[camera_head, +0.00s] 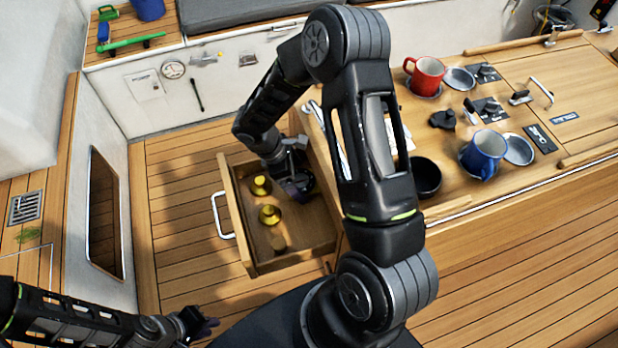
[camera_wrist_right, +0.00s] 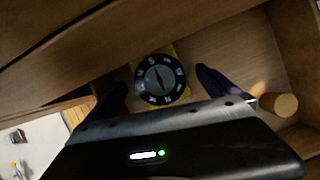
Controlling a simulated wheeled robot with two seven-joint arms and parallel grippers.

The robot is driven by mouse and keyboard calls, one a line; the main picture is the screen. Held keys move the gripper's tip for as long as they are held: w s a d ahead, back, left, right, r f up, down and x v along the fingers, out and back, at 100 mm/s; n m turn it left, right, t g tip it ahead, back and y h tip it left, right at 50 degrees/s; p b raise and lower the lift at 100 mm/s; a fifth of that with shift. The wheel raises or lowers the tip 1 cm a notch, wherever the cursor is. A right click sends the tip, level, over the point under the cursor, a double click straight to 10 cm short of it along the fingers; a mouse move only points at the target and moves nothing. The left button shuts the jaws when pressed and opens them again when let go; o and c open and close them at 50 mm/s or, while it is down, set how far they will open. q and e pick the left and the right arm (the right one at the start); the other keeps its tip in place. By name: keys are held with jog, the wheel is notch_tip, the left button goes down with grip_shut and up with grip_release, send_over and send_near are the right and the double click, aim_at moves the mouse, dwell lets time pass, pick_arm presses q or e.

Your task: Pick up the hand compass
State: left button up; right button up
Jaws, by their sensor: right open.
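The hand compass (camera_wrist_right: 160,78), a round black dial with white marks on a yellow base, lies on the floor of an open wooden drawer (camera_head: 238,220). My right gripper (camera_wrist_right: 163,84) is open above it. In the right wrist view its two dark fingers stand on either side of the compass, with no grip on it. In the head view my right gripper (camera_head: 296,187) reaches down into the back right of the drawer, and I cannot make out the compass there. My left gripper (camera_head: 199,325) is empty-looking at the bottom left, its jaws unclear.
Two yellow objects (camera_head: 270,214) and a small wooden cylinder (camera_head: 278,243) are in the drawer. Drawer walls rise close around my right gripper. On the counter stand a red mug (camera_head: 426,75), a blue mug (camera_head: 484,154) and a black bowl (camera_head: 425,176).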

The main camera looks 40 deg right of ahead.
jog(key=shift+f, duration=0.15)
jog(key=shift+c, duration=0.4)
jog(key=c, duration=1.7)
